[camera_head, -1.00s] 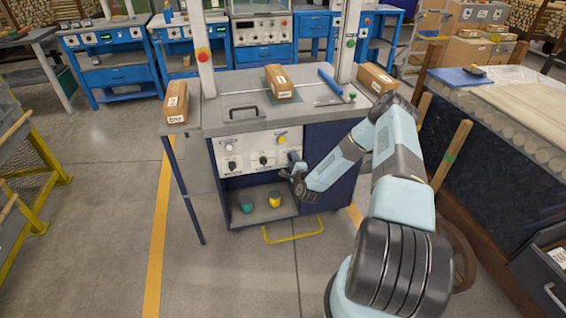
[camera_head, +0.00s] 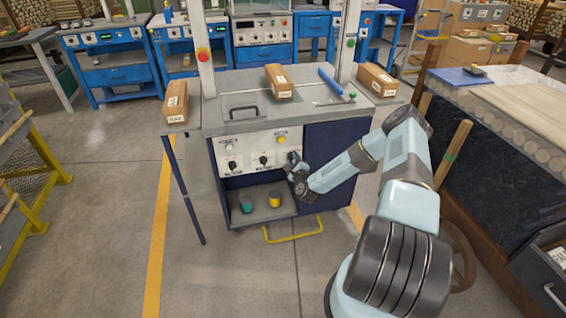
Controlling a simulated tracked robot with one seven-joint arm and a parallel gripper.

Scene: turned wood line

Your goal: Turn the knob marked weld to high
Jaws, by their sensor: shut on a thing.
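The machine's pale control panel (camera_head: 247,153) faces me below the worktop. It has a black left knob (camera_head: 232,165) and a black middle knob (camera_head: 263,161), with small print I cannot read surely. My gripper (camera_head: 292,158) is at the right end of the panel, shut on the right-hand knob there. My gripper hides that knob, its mark and its scale, so I cannot tell where its pointer stands. A yellow button (camera_head: 281,140) and a pale button (camera_head: 229,145) sit above the knobs.
Cartons (camera_head: 279,82) and a blue roll (camera_head: 330,81) lie on the worktop (camera_head: 222,108). A teal tin (camera_head: 246,204) and a yellow tin (camera_head: 274,199) stand on the lower shelf. A yellow rail (camera_head: 293,237) juts out near the floor. A bench (camera_head: 515,95) stands right.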

